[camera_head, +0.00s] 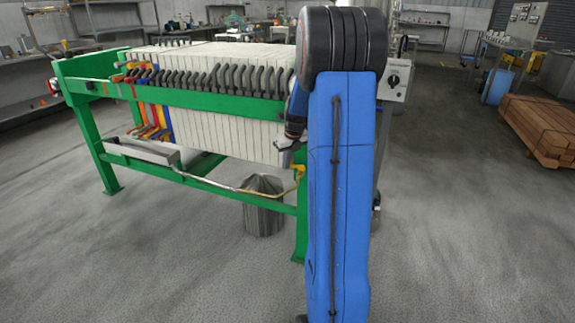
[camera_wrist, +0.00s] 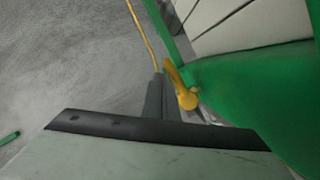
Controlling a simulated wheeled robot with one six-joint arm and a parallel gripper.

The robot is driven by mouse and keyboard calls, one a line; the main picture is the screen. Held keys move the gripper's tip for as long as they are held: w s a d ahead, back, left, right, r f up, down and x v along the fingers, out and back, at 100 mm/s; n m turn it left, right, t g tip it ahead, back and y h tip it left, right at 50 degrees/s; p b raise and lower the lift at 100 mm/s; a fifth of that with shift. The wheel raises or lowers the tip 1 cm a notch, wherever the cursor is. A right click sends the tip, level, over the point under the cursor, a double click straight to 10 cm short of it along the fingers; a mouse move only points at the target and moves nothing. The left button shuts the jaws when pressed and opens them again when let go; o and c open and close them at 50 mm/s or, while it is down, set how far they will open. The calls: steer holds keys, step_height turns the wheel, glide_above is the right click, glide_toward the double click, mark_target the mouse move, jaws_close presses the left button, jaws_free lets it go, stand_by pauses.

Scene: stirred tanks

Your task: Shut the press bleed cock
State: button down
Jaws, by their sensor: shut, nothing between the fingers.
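The press bleed cock is a small yellow fitting (camera_head: 299,171) at the lower right of the green press frame, where a thin pipe ends. In the wrist view the yellow cock (camera_wrist: 186,97) shows just right of my fingers, against the green frame. My gripper (camera_head: 287,155) is just above and left of the cock in the head view. In the wrist view its dark fingers (camera_wrist: 157,92) are together with nothing between them. I cannot tell whether they touch the cock. My blue arm hides part of the press's right end.
The filter press has a green frame (camera_head: 205,184) and a row of pale plates (camera_head: 215,125). A thin pipe (camera_head: 222,186) runs along its front from a grey trough (camera_head: 143,151). A grey bin (camera_head: 264,207) stands beneath. The floor in front is clear.

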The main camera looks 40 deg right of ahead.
steer(key=shift+w+d+m, duration=0.1)
steer(key=shift+w+m, duration=0.1)
steer(key=shift+m, duration=0.2)
stand_by(0.3)
